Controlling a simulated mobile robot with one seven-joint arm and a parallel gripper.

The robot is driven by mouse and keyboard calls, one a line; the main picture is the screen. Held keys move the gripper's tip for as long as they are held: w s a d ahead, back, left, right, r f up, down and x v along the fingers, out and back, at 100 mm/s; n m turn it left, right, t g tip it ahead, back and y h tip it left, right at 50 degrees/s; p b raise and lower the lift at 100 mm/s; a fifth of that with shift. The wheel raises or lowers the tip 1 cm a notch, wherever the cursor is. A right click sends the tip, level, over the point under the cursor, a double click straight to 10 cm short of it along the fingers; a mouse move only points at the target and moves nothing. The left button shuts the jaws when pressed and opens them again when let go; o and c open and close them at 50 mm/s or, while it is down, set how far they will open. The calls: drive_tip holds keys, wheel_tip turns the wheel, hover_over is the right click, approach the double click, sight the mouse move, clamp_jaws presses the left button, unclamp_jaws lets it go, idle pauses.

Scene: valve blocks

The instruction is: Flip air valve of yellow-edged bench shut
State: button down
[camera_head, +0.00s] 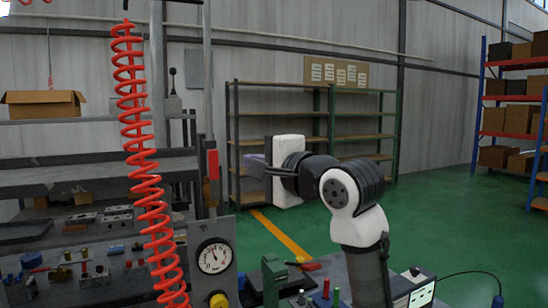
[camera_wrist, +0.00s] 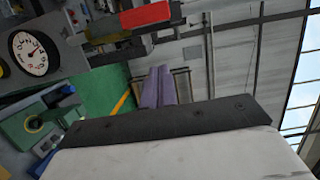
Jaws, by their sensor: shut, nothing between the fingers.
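A red valve lever (camera_head: 212,164) stands upright along a vertical grey pipe in the head view, above a brass-coloured body (camera_head: 210,194) and a panel with a round pressure gauge (camera_head: 214,256). The gauge (camera_wrist: 34,53) shows at upper left there. I cannot make out a yellow edge on any bench.
A coiled red hose (camera_head: 140,140) hangs left of the pipe. A grey bench (camera_head: 60,222) with several metal blocks stands at left. A green vise (camera_head: 273,275) and small tools are below my arm. Open green floor (camera_head: 440,215) lies at right.

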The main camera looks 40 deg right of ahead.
sight(214, 176)
drive_tip(key=a, duration=0.1)
drive_tip(key=w+a, duration=0.1)
drive_tip(key=a+p, duration=0.1)
drive_tip(key=a, duration=0.1)
drive_tip(key=shift+w, duration=0.25)
